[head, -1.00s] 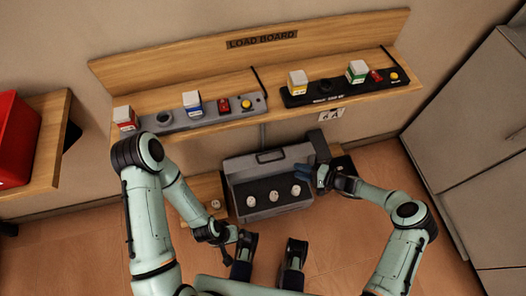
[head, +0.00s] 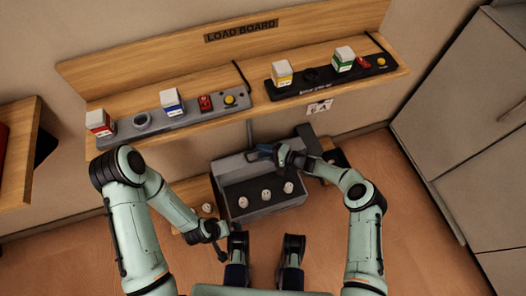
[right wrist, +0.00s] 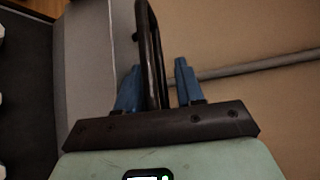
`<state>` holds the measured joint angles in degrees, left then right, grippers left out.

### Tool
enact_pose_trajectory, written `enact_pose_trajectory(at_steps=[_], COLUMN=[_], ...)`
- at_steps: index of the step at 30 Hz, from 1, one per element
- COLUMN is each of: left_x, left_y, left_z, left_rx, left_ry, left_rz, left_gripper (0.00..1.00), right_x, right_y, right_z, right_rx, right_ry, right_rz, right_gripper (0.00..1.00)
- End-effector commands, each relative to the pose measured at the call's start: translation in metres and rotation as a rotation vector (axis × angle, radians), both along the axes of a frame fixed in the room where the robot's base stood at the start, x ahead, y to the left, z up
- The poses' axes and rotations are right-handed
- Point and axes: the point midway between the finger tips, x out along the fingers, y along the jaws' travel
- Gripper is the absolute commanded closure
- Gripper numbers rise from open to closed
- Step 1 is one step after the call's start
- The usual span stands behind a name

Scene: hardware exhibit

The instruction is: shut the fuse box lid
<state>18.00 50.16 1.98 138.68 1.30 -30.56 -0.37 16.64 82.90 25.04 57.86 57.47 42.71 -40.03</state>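The grey fuse box (head: 243,213) stands low below the shelf, with several white knob-like fuses in its dark interior. Its lid (head: 230,167) is raised at the back. My right gripper (head: 264,150) is at the top of the lid, where it covers most of the handle. In the right wrist view, the black handle bar (right wrist: 151,50) passes between the blue fingers of my right gripper (right wrist: 159,88). The fingers are apart, with a visible gap on the bar's right side. My left gripper (head: 222,252) hangs left of the box's front, small and dark; its fingers cannot be made out.
A wooden load board (head: 200,85) above the box carries two switch strips with coloured blocks. A white round piece (head: 208,208) lies on a low wooden surface left of the box. Grey cabinets (head: 470,140) stand at the right. The floor (head: 415,225) between is clear.

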Motion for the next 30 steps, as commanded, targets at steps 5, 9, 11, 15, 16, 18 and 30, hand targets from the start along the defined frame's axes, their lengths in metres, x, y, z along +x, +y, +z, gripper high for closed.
enact_pose_trajectory(at_steps=[5, 9, 11, 15, 16, 18, 30], left_x=[0.0023, 0.0022, 0.0021, 0.0021, 0.0021, 0.002, 0.0005], left_y=[0.0011, 0.0011, 0.001, 0.0009, 0.0009, 0.0009, 0.0002], left_z=[-0.0013, -0.0011, -0.0011, -0.001, -0.001, -0.0009, 0.0002], left_rx=[0.002, 0.002, 0.002, 0.002, 0.002, 0.002, 0.0], left_ry=[-0.006, -0.006, -0.006, -0.005, -0.005, -0.005, -0.001], left_rz=[0.003, 0.003, 0.003, 0.002, 0.002, 0.002, 0.0], left_gripper=[0.0, 0.0, 0.0, 0.0, 0.0, 0.0, 0.0], right_x=[0.0018, 0.0017, 0.0017, 0.0019, 0.002, 0.0021, 0.0008], right_y=[0.0043, 0.0041, 0.004, 0.004, 0.0041, 0.004, 0.0029], right_z=[-0.001, -0.0007, -0.0007, -0.0001, 0.0001, 0.0006, 0.0024], right_rx=[0.0, 0.0, 0.0, 0.001, 0.001, 0.002, 0.008], right_ry=[0.0, 0.001, 0.001, 0.0, 0.0, -0.001, -0.01], right_rz=[-0.001, 0.0, -0.001, 0.0, 0.0, -0.001, 0.0], right_gripper=[0.63, 0.63, 0.7, 1.0, 1.0, 1.0, 1.0])
